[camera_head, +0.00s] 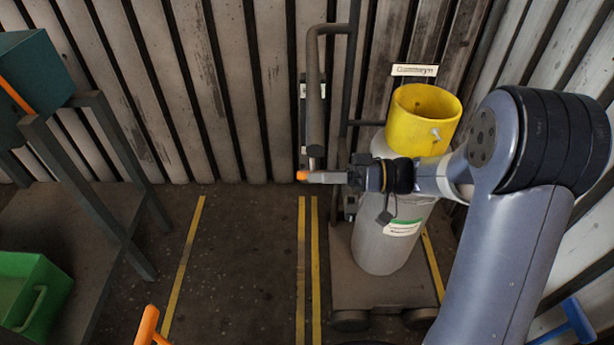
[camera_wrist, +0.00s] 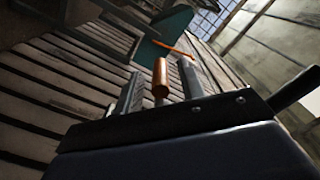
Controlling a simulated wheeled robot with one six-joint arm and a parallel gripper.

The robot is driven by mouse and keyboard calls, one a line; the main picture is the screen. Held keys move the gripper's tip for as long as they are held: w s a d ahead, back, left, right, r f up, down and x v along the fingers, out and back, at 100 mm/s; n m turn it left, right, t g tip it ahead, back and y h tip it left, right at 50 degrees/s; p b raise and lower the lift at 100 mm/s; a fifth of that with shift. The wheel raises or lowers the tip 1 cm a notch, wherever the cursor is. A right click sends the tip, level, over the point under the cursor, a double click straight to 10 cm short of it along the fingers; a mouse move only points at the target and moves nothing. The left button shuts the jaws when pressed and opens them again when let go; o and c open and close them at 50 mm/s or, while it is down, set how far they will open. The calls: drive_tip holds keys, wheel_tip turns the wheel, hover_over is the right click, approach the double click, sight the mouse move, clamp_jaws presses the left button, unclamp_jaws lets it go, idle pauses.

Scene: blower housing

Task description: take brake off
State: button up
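An orange round grip (camera_wrist: 161,78) lies between the two fingers of my gripper (camera_wrist: 161,88) in the wrist view. Thin dark gaps show on both sides of it, so the fingers look open around it. In the head view my gripper (camera_head: 325,177) points left, in front of the upright pipes of a cylinder trolley (camera_head: 375,288). Only an orange tip (camera_head: 302,175) shows at its fingertips. The rest of the grip, and what it is fixed to, is hidden. No part is clearly marked as a brake.
The trolley carries a grey cylinder (camera_head: 385,246) with a yellow collar (camera_head: 418,145), close beside my arm. A teal box (camera_head: 35,75) with an orange bar is on a frame at left. A green bin (camera_head: 30,290) stands below. Floor between the yellow lines is clear.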

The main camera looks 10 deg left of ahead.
drive_tip(key=shift+x, duration=1.55)
drive_tip(key=shift+w, duration=0.1)
drive_tip(key=shift+c, duration=0.2)
clamp_jaws()
